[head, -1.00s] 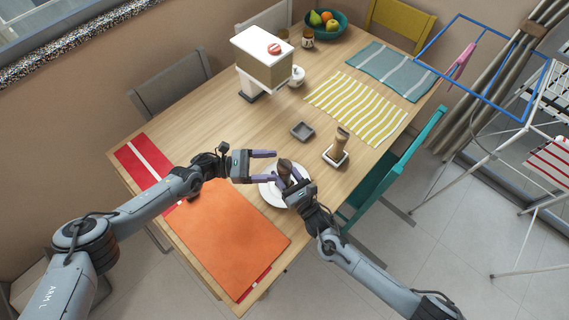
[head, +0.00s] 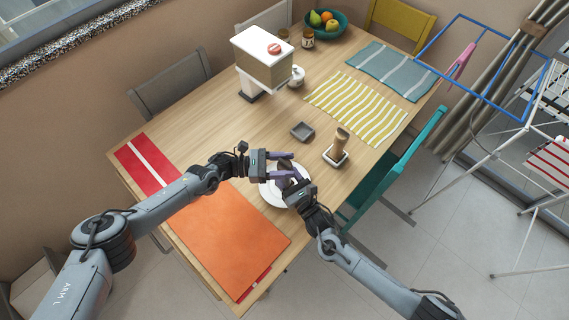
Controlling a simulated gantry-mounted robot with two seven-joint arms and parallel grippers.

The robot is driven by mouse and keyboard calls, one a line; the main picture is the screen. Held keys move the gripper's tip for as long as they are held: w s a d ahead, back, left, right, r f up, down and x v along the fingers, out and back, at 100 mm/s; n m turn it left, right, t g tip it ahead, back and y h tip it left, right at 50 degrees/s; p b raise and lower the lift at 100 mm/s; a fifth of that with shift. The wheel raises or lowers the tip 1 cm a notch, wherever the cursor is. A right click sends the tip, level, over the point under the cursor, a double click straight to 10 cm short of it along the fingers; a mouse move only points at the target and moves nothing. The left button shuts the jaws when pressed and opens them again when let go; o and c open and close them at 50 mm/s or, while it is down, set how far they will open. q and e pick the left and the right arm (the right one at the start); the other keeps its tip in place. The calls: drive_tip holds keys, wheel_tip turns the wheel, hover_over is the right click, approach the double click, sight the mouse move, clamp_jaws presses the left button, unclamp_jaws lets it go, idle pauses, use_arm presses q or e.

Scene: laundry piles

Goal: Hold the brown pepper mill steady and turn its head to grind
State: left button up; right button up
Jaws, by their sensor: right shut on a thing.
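The brown pepper mill (head: 286,168) is at the white plate (head: 270,194) near the middle of the table, largely hidden by my grippers. My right gripper (head: 287,178) is shut on it from the lower right. My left gripper (head: 286,164) reaches in from the left at the mill's upper part. Its two purple fingers are apart, one on each side of the mill's head, and look open; whether they touch the head I cannot tell.
A tan upright object (head: 341,142) stands on a small white square dish (head: 335,157) to the right. A grey square dish (head: 302,131) lies behind the plate. An orange mat (head: 230,235) covers the near table. A white dispenser-like box (head: 262,62) stands farther back.

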sight(284, 162)
use_arm(q)
drive_tip(key=c, duration=0.3)
drive_tip(key=shift+w+f+m+g, duration=0.1)
drive_tip(key=shift+m+g, duration=0.45)
drive_tip(key=shift+g, duration=0.3)
drive_tip(key=shift+w+f+m+g, duration=0.1)
drive_tip(key=shift+m+g, duration=0.45)
drive_tip(key=shift+g, duration=0.3)
drive_tip(key=shift+c, duration=0.2)
drive_tip(key=shift+s+r+m+g, duration=0.1)
drive_tip(key=shift+m+g, duration=0.3)
drive_tip(key=shift+g, duration=0.2)
drive_tip(key=o, duration=1)
drive_tip(key=shift+c, duration=0.2)
drive_tip(key=shift+r, duration=0.25)
drive_tip(key=shift+s+r, duration=0.1)
drive_tip(key=shift+r, duration=4.7)
